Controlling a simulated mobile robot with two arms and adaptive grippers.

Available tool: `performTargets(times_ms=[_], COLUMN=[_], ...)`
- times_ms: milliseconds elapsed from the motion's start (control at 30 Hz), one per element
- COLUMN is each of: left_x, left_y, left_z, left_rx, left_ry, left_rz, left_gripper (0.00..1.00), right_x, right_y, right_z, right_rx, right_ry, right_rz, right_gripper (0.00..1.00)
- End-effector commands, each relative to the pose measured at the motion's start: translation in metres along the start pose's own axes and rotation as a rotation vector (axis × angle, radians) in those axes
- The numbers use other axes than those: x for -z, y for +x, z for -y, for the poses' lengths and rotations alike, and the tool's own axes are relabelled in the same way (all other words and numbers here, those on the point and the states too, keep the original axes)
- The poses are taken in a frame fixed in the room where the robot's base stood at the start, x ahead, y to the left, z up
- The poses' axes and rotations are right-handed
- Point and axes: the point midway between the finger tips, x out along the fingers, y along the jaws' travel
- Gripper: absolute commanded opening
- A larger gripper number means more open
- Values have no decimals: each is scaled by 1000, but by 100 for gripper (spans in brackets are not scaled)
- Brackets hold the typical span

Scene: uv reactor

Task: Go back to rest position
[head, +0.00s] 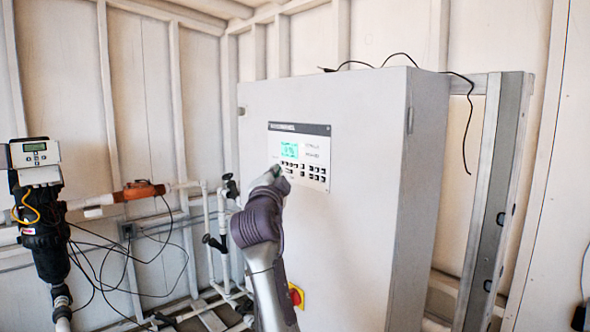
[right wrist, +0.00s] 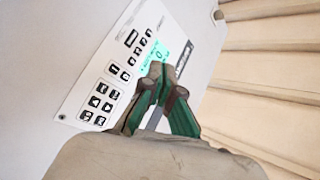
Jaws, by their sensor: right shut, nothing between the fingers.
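My right gripper (head: 276,171) is raised in front of the control panel (head: 316,150) on the white cabinet (head: 350,215). In the right wrist view its green fingers (right wrist: 158,75) are together with nothing between them. Their tips overlap the lit green display in that view; I cannot tell whether they touch the panel. The panel (right wrist: 122,62) shows there with rows of black buttons. My left gripper is not in view.
A red and yellow switch (head: 296,296) sits low on the cabinet front. At the left are a black pump unit with a grey display box (head: 35,155), white pipes (head: 206,215) and loose black cables. A metal post (head: 495,200) stands right of the cabinet.

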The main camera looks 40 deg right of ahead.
Motion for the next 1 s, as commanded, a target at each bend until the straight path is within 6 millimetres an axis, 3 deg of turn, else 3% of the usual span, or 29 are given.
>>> performTargets(times_ms=[267, 367, 467, 600, 767, 900, 1000], left_x=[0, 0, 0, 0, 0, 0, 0], left_y=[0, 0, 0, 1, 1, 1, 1], left_z=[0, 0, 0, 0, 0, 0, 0], left_rx=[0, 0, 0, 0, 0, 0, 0], left_ry=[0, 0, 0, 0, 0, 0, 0], left_rz=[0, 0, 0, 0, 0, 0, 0], left_gripper=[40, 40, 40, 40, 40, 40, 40], right_x=[-3, -22, -65, -144, -225, -282, -314], right_y=[0, 0, -3, -20, -58, -104, -144], right_z=[-2, -15, -44, -110, -196, -275, -333], right_rx=[-2, -10, -25, -47, -62, -68, -71], right_ry=[-6, -49, -144, -327, -520, -669, -763], right_rz=[4, 38, 117, 276, 465, 629, 745], right_gripper=[0, 0, 0, 0, 0, 0, 0])
